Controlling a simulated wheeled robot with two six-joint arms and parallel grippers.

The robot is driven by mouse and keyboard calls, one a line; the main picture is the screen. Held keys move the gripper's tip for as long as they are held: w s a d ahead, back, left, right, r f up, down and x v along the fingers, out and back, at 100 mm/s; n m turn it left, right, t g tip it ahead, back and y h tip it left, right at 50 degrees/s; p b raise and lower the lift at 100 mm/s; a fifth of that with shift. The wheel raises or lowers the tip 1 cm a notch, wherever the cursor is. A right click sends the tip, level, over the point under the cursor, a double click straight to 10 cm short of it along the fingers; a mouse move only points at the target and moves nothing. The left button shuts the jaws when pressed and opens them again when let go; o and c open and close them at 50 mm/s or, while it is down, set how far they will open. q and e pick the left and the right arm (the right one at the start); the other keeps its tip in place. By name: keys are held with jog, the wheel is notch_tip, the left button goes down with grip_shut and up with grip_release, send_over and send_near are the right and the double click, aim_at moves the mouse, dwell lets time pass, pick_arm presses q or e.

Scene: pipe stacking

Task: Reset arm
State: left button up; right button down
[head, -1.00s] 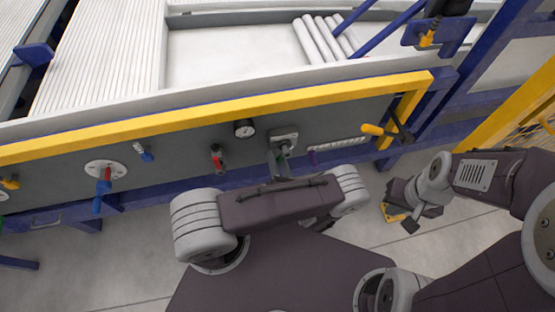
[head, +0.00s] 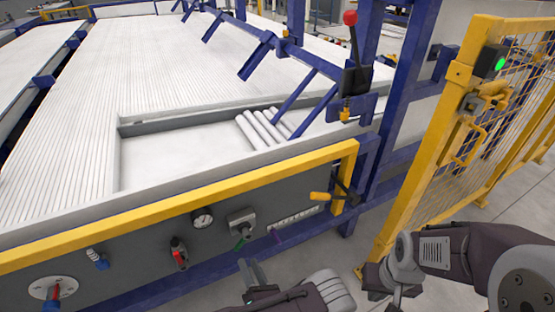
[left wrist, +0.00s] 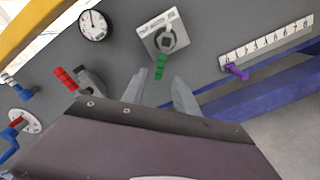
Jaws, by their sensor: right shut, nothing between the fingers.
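My left gripper (head: 252,273) is at the bottom of the head view, below the grey rotary switch (head: 241,220) with a green handle (head: 242,243). In the left wrist view its two fingers (left wrist: 160,92) are spread with nothing between them, and the green handle (left wrist: 160,67) lies just beyond the tips. The handle points down, slightly tilted. My right gripper (head: 394,296) is low at the right in the head view, shut and empty, away from the panel. Its fingertips are small and hard to see.
The panel also carries a gauge (head: 202,218), a red-handled valve (head: 179,254), a numbered scale (head: 294,217) with a purple pointer, and an orange-handled lever (head: 323,196). White pipes (head: 262,130) lie in the tray above. A yellow mesh fence (head: 470,130) stands at right.

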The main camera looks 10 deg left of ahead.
pick_arm(q)
jog(key=s+a+r+n+g+h, duration=0.1)
jog(key=s+a+r+n+g, duration=0.4)
jog(key=n+g, duration=0.5)
jog(key=s+a+r+n+g, duration=0.3)
jog(key=s+n+g, duration=0.5)
jog(key=n, duration=0.5)
jog(key=w+d+r+n+t+h, duration=0.4)
jog(key=d+r+n+h, duration=0.15)
jog(key=n+h, duration=0.6)
notch_tip(320, 180, up, 23)
jog(key=n+y+p, duration=0.1)
jog(key=n+p, duration=0.1)
jog(key=p, duration=2)
jog(key=shift+w+d+t+p, duration=0.4)
